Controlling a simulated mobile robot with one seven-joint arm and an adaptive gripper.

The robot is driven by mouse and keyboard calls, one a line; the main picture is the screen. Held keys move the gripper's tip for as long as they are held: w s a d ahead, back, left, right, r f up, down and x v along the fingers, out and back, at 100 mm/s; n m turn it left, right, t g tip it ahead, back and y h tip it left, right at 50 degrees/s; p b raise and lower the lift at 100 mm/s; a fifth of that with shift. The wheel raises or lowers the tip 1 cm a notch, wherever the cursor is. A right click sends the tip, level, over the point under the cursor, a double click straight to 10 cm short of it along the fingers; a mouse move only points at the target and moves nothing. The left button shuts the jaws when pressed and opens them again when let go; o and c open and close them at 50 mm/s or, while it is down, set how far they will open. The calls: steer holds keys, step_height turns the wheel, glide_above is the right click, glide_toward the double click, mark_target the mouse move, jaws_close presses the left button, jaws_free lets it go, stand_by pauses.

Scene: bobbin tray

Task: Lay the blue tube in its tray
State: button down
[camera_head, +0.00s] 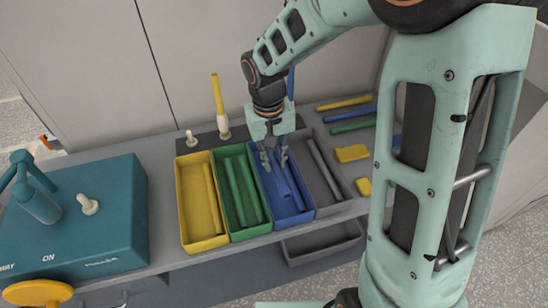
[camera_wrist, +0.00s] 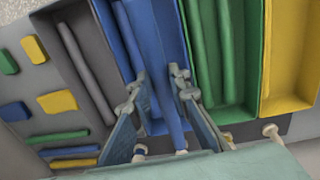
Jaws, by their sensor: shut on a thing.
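The blue tray (camera_head: 310,214) stands between the green and grey trays. One blue tube (camera_wrist: 131,45) lies lengthwise in it, on the left in the wrist view. My gripper (camera_head: 272,160) points down over the back part of the blue tray. In the wrist view my gripper (camera_wrist: 160,85) is shut on a second blue tube (camera_wrist: 172,105), which runs lengthwise along the blue tray (camera_wrist: 158,25). I cannot tell whether this tube touches the tray floor. My fingers hide part of it in the head view.
The green tray (camera_head: 236,237) and yellow tray (camera_head: 205,244) hold tubes of their colours; the grey tray (camera_head: 333,206) holds a grey tube. A yellow tube (camera_head: 217,93) stands upright behind. Loose tubes and yellow blocks (camera_head: 352,153) lie right. A teal machine (camera_head: 85,220) stands left.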

step_height(320, 180, down, 8)
steer(key=b, duration=0.5)
steer(key=c, duration=1.7)
jaws_free()
steer(key=shift+c, duration=0.2)
